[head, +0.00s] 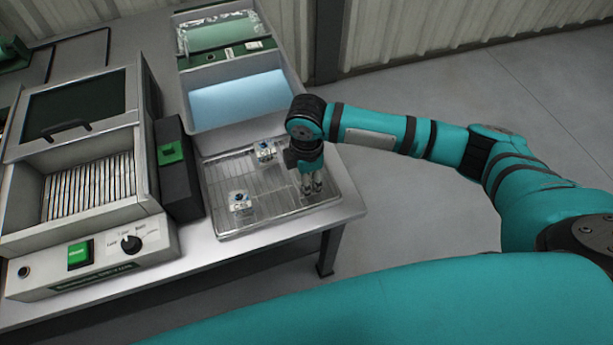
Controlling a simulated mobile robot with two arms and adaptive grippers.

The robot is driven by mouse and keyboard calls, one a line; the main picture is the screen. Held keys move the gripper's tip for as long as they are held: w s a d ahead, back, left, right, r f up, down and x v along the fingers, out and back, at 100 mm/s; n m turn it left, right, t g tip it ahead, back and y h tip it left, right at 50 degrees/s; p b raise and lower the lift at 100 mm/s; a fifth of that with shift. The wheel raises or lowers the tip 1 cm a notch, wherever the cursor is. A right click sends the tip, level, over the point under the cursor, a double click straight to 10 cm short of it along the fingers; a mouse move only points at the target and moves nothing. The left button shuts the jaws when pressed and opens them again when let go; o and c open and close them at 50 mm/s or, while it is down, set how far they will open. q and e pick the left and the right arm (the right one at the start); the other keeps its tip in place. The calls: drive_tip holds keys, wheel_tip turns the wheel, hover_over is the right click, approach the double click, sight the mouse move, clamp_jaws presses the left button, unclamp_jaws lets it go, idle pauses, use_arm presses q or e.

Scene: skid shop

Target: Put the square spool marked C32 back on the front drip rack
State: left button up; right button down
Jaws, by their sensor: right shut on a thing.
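The drip rack (284,205) is a wire grid in a shallow metal tray at the front right of the bench. Two small pale square spools with dark centres sit on it, one near the back (264,151) and one at the front left (239,201). Their marks are too small to read. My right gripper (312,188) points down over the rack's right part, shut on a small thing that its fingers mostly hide. I cannot tell whether that thing touches the grid. My left gripper is not in view.
A basin with pale blue liquid (238,98) stands behind the rack. A dark box with a green button (170,153) and a machine with a slatted bay (90,188) stand left. The rack's middle is free. The bench's right edge is close to the gripper.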

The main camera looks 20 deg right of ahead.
drive_tip(key=shift+f, duration=0.1)
drive_tip(key=c, duration=0.7)
unclamp_jaws()
drive_tip(key=shift+o, duration=0.2)
wheel_tip(320, 180, up, 12)
drive_tip(key=shift+r, duration=0.2)
